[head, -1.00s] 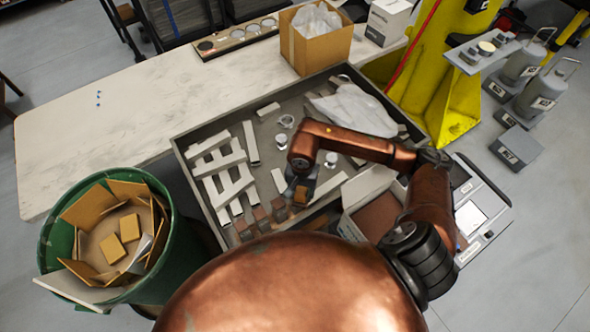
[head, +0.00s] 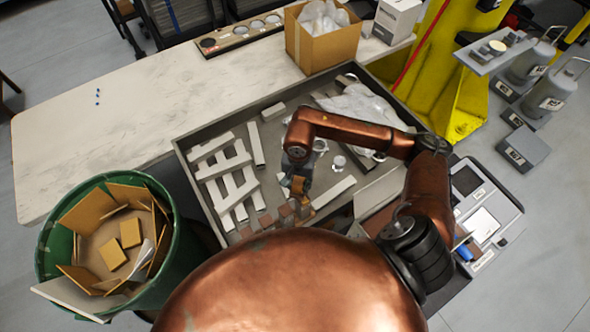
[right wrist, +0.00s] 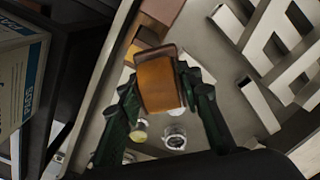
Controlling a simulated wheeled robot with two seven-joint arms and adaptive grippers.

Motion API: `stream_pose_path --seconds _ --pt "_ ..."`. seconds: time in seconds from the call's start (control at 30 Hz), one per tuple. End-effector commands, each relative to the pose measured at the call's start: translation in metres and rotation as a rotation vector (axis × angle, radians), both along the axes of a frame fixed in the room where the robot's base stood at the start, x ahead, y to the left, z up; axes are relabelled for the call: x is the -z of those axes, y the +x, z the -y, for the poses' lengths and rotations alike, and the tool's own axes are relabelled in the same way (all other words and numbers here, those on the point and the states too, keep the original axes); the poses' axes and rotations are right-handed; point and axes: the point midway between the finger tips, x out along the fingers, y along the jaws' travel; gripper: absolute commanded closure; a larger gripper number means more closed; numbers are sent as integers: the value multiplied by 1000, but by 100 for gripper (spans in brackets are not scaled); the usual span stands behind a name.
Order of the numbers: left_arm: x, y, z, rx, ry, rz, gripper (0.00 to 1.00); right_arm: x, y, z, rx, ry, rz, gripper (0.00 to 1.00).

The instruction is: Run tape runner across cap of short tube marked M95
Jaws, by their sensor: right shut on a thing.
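My right gripper (head: 298,186) is over the front middle of the grey tray (head: 187,167). Its dark green fingers (right wrist: 160,92) are closed on an orange-brown block-like thing (right wrist: 162,82), possibly the tape runner; it also shows in the head view (head: 299,184). White tubes lie in the tray: a short one (head: 274,111), a longer one (head: 256,143) and several crossed in a pile (head: 232,163). Another lies right of the gripper (head: 334,193). No M95 marking is readable. My left gripper is out of view.
Reddish-brown blocks (head: 266,221) line the tray's front edge. Small round clear pieces (head: 339,162) and a plastic bag (head: 362,106) lie in the tray. A cardboard box (head: 322,47) stands behind. A green bin (head: 60,245) is at left. The white bench (head: 110,130) has free room.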

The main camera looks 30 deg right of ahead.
Motion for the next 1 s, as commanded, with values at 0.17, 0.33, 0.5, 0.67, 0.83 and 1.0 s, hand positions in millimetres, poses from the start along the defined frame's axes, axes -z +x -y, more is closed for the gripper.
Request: stream_pose_path --seconds 0.17,0.33,0.5,0.67,0.83,1.0 --pt "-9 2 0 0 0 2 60 -30 0 1 1 0 3 90" --pt "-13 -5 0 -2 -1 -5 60 -46 0 2 3 -1 3 90" --pt "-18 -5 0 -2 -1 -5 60 -61 -1 3 5 -2 2 90" --pt "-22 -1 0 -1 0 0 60 -75 -2 3 6 -1 2 90" --pt "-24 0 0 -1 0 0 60 -81 -2 4 7 -1 1 90" --pt "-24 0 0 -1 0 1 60 -81 -2 4 8 -1 1 90"
